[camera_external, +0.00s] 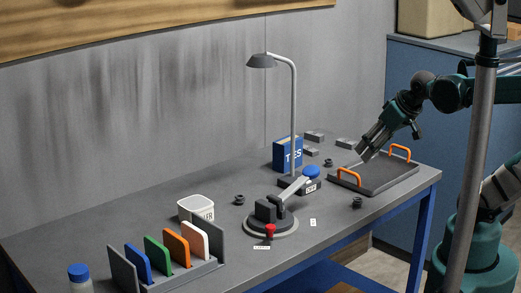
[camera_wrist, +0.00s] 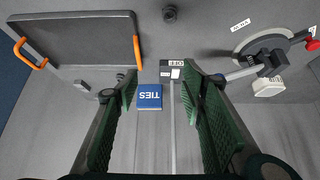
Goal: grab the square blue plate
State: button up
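A square blue plate (camera_external: 137,262) stands upright in a grey rack (camera_external: 205,267) at the front left of the bench in the external view. Green, orange and white plates stand beside it in the same rack. The blue plate does not show in the wrist view. My gripper (camera_external: 364,154) is over the tray at the right end of the bench, far from the rack. In the wrist view my gripper (camera_wrist: 160,82) has its two green fingers wide apart, with nothing held between them.
A dark tray (camera_external: 385,181) with orange handles is below my gripper. A blue TIES box (camera_external: 286,154), a lamp (camera_external: 293,100), a lever device (camera_external: 270,222) and a white tub (camera_external: 194,207) stand between it and the rack. A blue-capped bottle (camera_external: 79,278) is left of the rack.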

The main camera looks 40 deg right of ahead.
jog(key=shift+c, duration=0.5)
jog(key=c, duration=0.4)
jog(key=shift+o, duration=0.2)
jog(key=shift+w, duration=0.1)
